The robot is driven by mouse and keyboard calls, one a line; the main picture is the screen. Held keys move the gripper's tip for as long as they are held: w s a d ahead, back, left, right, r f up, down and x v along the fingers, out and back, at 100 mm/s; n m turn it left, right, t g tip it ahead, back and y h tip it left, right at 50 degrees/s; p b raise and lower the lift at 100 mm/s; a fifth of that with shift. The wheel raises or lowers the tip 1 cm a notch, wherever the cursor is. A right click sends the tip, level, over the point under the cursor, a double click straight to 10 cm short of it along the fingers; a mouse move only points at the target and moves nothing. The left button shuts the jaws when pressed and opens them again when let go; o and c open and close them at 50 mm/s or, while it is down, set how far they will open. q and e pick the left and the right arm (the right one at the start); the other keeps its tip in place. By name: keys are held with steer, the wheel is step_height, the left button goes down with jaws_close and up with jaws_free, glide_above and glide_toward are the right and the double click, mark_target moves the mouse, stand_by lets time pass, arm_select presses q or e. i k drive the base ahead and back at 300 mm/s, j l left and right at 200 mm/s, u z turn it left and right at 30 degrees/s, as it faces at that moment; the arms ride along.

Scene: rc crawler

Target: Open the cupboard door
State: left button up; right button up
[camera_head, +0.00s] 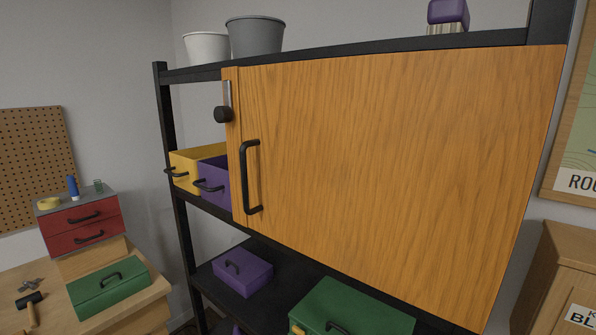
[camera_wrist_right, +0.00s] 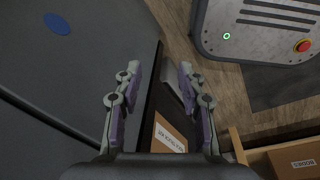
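The cupboard door (camera_head: 400,150) is a large orange wood-grain panel on the black shelf rack, in the head view. It looks shut, with a thin seam near its left edge. A black upright bar handle (camera_head: 246,178) is fixed near that edge. Neither gripper shows in the head view, and nothing touches the handle.
The rack's top shelf (camera_head: 385,46) holds a white bucket (camera_head: 206,48), a grey bucket (camera_head: 254,38) and a purple item (camera_head: 448,14). Yellow and purple bins (camera_head: 213,187) stand left of the door. Below are a purple box (camera_head: 243,272) and a green box (camera_head: 350,308).

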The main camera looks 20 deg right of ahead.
mark_target(411, 176)
steer(key=k+u, duration=0.15)
steer(key=u, duration=0.2)
steer(key=k+u, duration=0.2)
steer(key=u, duration=0.15)
steer(key=k+u, duration=0.3)
steer(key=i+l, duration=0.05)
steer(key=i, duration=0.05)
